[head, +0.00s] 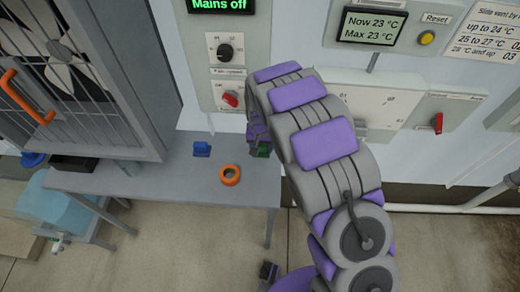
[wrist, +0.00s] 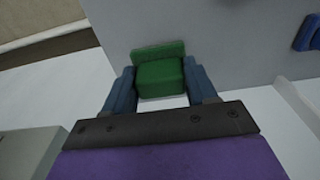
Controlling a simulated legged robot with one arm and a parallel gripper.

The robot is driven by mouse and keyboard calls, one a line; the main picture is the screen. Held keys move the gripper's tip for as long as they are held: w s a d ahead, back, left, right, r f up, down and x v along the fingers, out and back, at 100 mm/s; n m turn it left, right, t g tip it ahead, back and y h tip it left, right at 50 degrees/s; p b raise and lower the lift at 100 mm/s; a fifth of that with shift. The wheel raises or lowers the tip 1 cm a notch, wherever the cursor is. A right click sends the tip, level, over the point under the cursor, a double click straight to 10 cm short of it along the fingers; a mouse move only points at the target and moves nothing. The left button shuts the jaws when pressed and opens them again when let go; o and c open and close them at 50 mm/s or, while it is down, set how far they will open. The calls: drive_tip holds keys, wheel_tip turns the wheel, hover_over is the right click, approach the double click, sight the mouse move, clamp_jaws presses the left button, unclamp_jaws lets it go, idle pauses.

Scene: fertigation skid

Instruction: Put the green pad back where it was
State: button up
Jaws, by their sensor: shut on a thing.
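The green pad (wrist: 160,76) is between the two blue-grey fingers of my gripper (wrist: 162,88) in the wrist view, and the fingers are shut on its sides. It has a thin wider plate at its far side and a thicker block nearer to me. In the head view only a small part of the green pad (head: 264,150) shows beside my gripper (head: 257,147), at the right end of the grey table (head: 170,188). My arm hides much of this area. I cannot tell whether the pad touches the table.
A blue block (head: 202,149) and an orange ring (head: 230,175) lie on the table, left of my gripper. A mesh-fronted cabinet (head: 90,80) with an orange handle stands at the left. Wall panels with a knob (head: 225,52) and red switches are behind my arm.

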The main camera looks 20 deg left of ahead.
sight(261, 147)
wheel_tip(261, 147, down, 2)
drive_tip(key=shift+d, duration=0.15)
drive_tip(key=o, duration=0.9)
drive_tip(key=shift+a, duration=0.25)
drive_tip(key=shift+c, duration=0.2)
drive_tip(key=o, duration=0.3)
drive_tip(key=shift+a, duration=0.35)
drive_tip(key=shift+o, duration=0.7)
drive_tip(key=shift+d+r, duration=0.2)
drive_tip(key=shift+d, duration=0.3)
drive_tip(key=shift+a+r, duration=0.15)
drive_tip(key=shift+r, duration=0.5)
drive_tip(key=r, duration=0.3)
drive_tip(key=r+p, duration=0.1)
drive_tip(key=r, duration=0.3)
drive_tip(key=r+p, duration=0.1)
drive_tip(key=r, duration=0.2)
drive_tip(key=shift+s+r, duration=0.15)
drive_tip(key=shift+s, duration=0.2)
drive_tip(key=shift+r, duration=0.1)
